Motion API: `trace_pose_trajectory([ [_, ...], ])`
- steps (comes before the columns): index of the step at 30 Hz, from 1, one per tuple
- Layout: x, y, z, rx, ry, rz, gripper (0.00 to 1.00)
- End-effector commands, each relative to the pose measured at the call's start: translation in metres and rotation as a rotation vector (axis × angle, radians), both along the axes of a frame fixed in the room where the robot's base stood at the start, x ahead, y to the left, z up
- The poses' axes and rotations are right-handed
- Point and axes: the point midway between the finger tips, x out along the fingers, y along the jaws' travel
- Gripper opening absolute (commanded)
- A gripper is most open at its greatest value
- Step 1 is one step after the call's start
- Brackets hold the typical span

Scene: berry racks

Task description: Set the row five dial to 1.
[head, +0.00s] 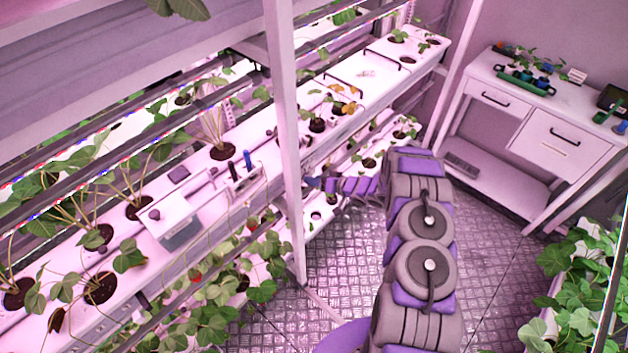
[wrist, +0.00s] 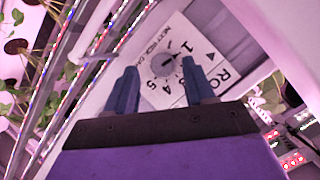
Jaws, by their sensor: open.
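The row five dial (wrist: 164,65) is a small round grey knob on a white label plate (wrist: 208,50) in the wrist view. The plate carries black numerals, with 1, 4 and 5 readable, and part of the word ROW at its right. Which numeral the knob points to is unclear. My gripper (wrist: 159,67) is open, with one blue finger to each side of the knob in the picture. Whether the fingers touch it cannot be told. In the head view my gripper (head: 313,183) is beside the rack behind the white post, and the dial cannot be made out there.
A white upright post (head: 285,130) stands close to my gripper. White planting shelves (head: 262,145) with leafy plants run along the left. A white desk (head: 540,110) stands at the back right. Bare metal floor (head: 345,255) lies between.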

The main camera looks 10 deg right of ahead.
Motion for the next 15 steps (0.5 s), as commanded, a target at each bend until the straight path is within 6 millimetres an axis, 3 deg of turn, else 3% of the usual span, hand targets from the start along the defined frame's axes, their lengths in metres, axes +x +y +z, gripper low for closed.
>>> trace_pose_trajectory([
  [15,-0.072,-0.076,0.041,0.001,0.001,-0.004,0.54],
])
